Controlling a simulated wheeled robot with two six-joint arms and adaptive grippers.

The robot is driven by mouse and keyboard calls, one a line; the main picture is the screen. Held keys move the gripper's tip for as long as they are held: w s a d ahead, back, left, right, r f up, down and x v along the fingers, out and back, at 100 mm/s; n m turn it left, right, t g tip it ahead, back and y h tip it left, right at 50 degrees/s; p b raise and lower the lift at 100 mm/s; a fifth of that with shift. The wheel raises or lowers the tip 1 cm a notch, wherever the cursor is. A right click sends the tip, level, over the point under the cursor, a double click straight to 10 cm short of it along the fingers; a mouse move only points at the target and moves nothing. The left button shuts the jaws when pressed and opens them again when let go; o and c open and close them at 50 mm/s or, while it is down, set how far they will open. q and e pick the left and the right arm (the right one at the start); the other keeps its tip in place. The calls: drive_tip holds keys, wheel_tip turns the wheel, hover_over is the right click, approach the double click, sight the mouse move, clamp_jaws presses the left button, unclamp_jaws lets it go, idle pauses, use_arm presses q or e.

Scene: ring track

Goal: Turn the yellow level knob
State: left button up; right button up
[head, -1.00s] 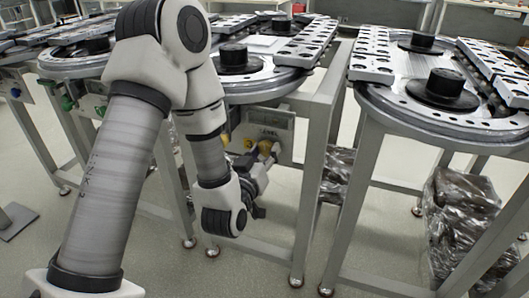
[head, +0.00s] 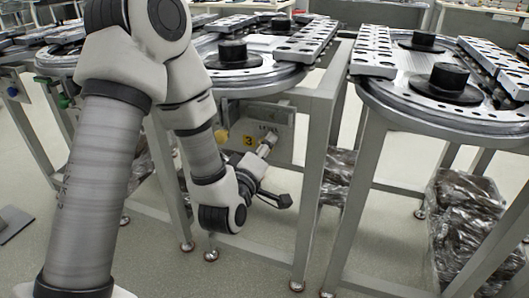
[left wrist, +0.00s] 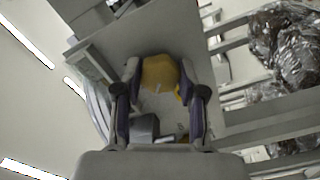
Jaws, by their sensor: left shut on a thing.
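In the left wrist view the yellow level knob (left wrist: 160,71) sits on a pale panel (left wrist: 158,37), between the two fingers of my left gripper (left wrist: 161,80). The fingers are shut on its sides. In the head view my left gripper (head: 268,143) reaches the front of a small grey control panel (head: 284,118) under the middle ring track. There the held knob is hidden by the gripper. My right gripper is in neither view.
Table legs (head: 311,190) stand close to the right of my wrist. Wrapped bundles (head: 466,235) lie under the right table.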

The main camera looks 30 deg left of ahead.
use_arm(q)
drive_tip(key=n+b, duration=0.1)
drive_tip(key=n, duration=0.3)
drive_tip(key=shift+b, duration=0.35)
drive_tip(key=shift+n+b, duration=0.55)
drive_tip(key=shift+n, duration=1.25)
drive_tip(key=o, duration=1.2)
drive_tip(key=shift+c, duration=0.2)
drive_tip(key=shift+r, duration=0.1)
